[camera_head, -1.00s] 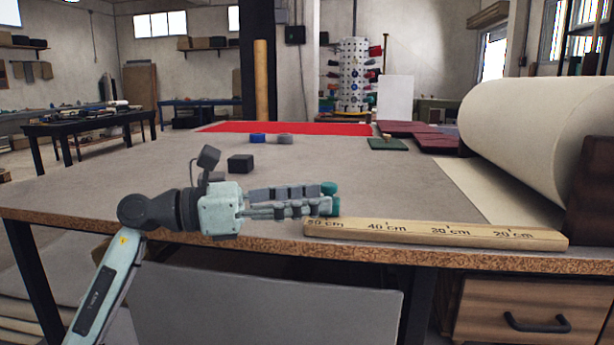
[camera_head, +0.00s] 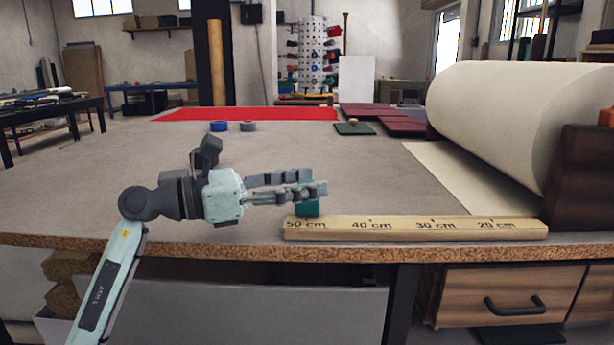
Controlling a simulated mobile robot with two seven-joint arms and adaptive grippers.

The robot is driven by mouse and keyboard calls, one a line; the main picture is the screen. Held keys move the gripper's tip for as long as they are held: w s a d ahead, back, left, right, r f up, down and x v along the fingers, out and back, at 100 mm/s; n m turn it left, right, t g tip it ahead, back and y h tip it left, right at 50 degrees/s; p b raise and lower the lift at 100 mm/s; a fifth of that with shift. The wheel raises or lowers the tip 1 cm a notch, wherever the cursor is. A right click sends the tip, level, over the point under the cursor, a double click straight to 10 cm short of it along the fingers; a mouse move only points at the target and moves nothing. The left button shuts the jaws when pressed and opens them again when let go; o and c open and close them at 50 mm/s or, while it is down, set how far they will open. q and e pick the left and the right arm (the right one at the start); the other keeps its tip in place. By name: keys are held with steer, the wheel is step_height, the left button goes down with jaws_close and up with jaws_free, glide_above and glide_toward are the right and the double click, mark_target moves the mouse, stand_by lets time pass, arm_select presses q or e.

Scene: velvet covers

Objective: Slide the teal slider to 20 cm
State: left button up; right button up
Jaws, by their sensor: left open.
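The teal slider (camera_head: 308,208) stands at the left end of the wooden ruler (camera_head: 390,235), close to the 50 cm mark. The 20 cm mark is near the ruler's right end. My left gripper (camera_head: 320,189) is open, pointing right, with its fingers at the slider's upper part. The fingers hide the slider's top, and I cannot tell whether they touch it. My right gripper is not in view.
The ruler lies along the front edge of the grey table (camera_head: 330,160). A large cream roll (camera_head: 520,115) with a dark wooden end support (camera_head: 580,180) stands at the right. The ruler's top right of the slider is clear.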

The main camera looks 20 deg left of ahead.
arm_select(q)
steer(key=shift+w+d, duration=0.3)
steer(key=shift+c, duration=0.5)
jaws_close()
